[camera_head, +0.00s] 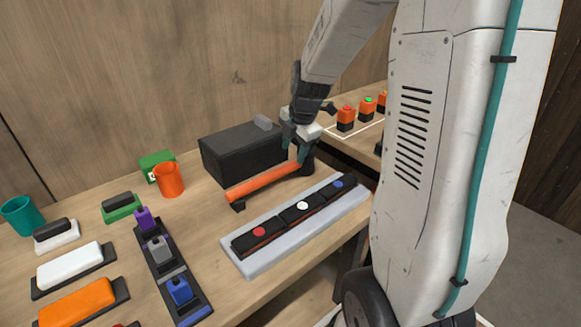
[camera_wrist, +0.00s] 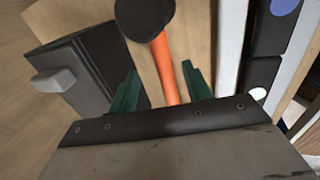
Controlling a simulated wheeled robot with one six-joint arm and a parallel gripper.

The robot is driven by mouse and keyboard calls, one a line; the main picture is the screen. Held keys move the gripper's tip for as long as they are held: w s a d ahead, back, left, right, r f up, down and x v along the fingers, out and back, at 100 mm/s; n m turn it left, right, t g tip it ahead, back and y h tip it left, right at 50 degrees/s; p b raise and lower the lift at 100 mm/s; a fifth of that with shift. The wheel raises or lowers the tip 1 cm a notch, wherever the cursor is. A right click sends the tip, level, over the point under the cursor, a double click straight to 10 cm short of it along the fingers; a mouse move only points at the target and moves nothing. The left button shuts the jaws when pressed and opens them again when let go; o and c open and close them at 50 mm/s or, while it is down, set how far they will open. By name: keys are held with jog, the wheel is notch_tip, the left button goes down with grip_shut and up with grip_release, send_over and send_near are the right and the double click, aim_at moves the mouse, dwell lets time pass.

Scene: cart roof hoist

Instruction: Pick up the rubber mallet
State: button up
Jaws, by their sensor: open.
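The rubber mallet has an orange handle (camera_head: 262,182) and a black head that shows in part at the right end of the handle. In the wrist view the round black head (camera_wrist: 145,17) is at the top, and the handle (camera_wrist: 165,72) runs down from it between my fingers. My gripper (camera_head: 299,152) is over the head end of the handle. Its two green fingers (camera_wrist: 158,80) are open, one on each side of the handle. I cannot tell whether they touch it. The lower part of the handle is hidden by my gripper in the wrist view.
A black box (camera_head: 240,153) with a grey knob stands close behind the mallet. A grey panel (camera_head: 245,266) with red, white and blue buttons lies in front. An orange cup (camera_head: 168,180) is to the left. Orange button boxes (camera_head: 346,115) stand on another table behind.

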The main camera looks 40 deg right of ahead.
aim_at(291, 164)
jog(key=x, duration=0.7)
jog(key=shift+f, duration=0.4)
jog(key=shift+d, duration=0.1)
grip_shut()
